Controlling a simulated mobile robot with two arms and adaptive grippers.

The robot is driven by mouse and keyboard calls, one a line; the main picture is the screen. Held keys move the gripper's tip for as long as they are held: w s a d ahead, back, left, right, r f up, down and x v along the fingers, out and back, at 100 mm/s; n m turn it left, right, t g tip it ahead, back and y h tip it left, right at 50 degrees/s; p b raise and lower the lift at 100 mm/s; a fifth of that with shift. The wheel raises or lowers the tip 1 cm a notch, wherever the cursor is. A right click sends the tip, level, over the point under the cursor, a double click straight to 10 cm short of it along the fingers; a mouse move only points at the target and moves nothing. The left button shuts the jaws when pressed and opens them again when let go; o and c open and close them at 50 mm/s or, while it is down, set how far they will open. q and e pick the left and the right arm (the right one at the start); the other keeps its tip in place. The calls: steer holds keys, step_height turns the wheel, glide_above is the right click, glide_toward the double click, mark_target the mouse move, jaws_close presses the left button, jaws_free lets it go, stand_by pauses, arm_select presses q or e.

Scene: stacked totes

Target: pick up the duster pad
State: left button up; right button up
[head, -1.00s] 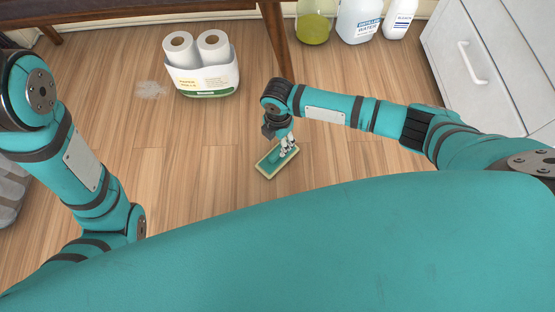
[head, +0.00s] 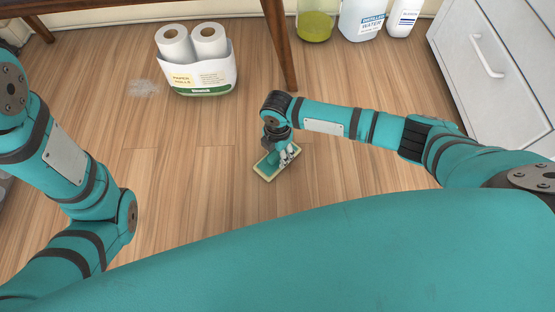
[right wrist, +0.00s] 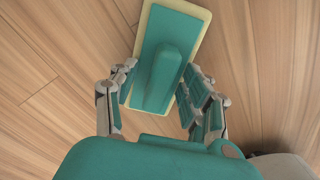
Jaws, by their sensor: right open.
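The duster pad (head: 270,169) lies flat on the wooden floor, a teal block with a raised grip and a pale yellow border. My right gripper (head: 284,156) is over it in the head view and hides part of it. In the right wrist view the pad (right wrist: 186,28) lies ahead of my open right gripper (right wrist: 160,98). One finger is on each side of the raised grip, and I see no clear contact. My left arm shows at the left of the head view, but its gripper is out of the picture.
A pack of paper rolls (head: 203,78) stands behind the pad to the left, beside a greyish dusty patch (head: 145,88). A wooden furniture leg (head: 275,45) stands behind my right arm. Several bottles and a white drawer cabinet (head: 500,60) are at the back right. Floor left of the pad is clear.

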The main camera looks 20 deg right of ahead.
steer(key=shift+c, duration=0.3)
jaws_close()
steer(key=shift+r, duration=0.15)
